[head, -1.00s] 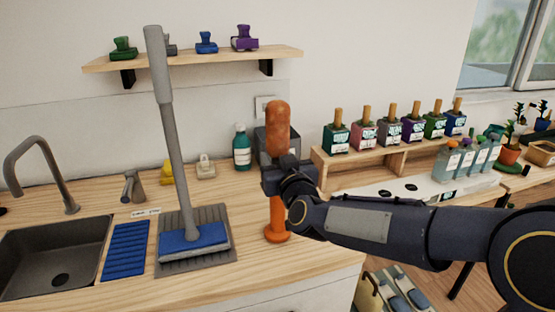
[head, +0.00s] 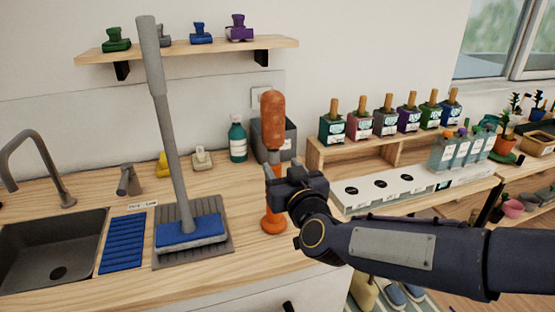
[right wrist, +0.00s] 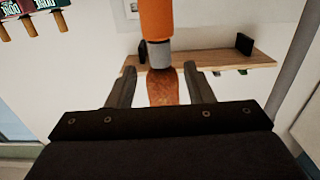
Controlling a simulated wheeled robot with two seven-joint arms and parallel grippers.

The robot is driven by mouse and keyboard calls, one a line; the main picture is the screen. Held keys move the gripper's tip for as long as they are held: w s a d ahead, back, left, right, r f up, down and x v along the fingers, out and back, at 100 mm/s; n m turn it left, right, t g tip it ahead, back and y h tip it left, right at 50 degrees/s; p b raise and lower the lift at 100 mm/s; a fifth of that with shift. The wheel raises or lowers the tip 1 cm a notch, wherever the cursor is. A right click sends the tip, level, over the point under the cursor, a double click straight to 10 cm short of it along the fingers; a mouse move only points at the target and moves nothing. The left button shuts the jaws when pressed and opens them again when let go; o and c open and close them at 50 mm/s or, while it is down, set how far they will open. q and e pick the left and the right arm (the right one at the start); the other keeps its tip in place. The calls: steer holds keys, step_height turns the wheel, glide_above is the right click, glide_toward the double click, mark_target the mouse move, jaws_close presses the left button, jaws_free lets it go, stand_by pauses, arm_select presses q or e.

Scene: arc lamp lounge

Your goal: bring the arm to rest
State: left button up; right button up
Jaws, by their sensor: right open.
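My right gripper (head: 280,180) is open beside the middle of an upright tool. The tool has a rust-brown rounded top (head: 273,115), a grey neck and an orange lower part (head: 273,223), and it stands on the counter. In the right wrist view, my two fingers (right wrist: 162,88) are spread, with the rust-brown top (right wrist: 164,88) and orange shaft (right wrist: 156,18) seen between and beyond them. I cannot tell whether a finger touches the tool. My right arm reaches in from the right. My left gripper is not in view.
A grey-handled brush with a blue head (head: 190,230) stands on a dark mat left of the tool. A grey bin (head: 287,138) and a green bottle (head: 238,140) stand behind. A wooden rack (head: 400,150) of bottles lies right. The sink (head: 50,245) is far left.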

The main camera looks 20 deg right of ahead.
steer(key=shift+s, duration=0.4)
steer(key=s+d+f+g+y+p, duration=0.1)
steer(key=s+f+g, duration=0.3)
steer(key=s, duration=0.5)
steer(key=s+d+f+m+g+y+p, duration=0.1)
steer(key=s+f+g+p, duration=0.1)
steer(key=s, duration=0.7)
steer(key=s+d+f+m+g+y+p, duration=0.1)
steer(key=s+f+g, duration=0.4)
steer(key=s, duration=0.4)
steer(key=shift+d+f+g, duration=0.25)
steer(key=shift+f+g, duration=0.05)
steer(key=shift+g, duration=0.3)
steer(key=shift+c, duration=0.4)
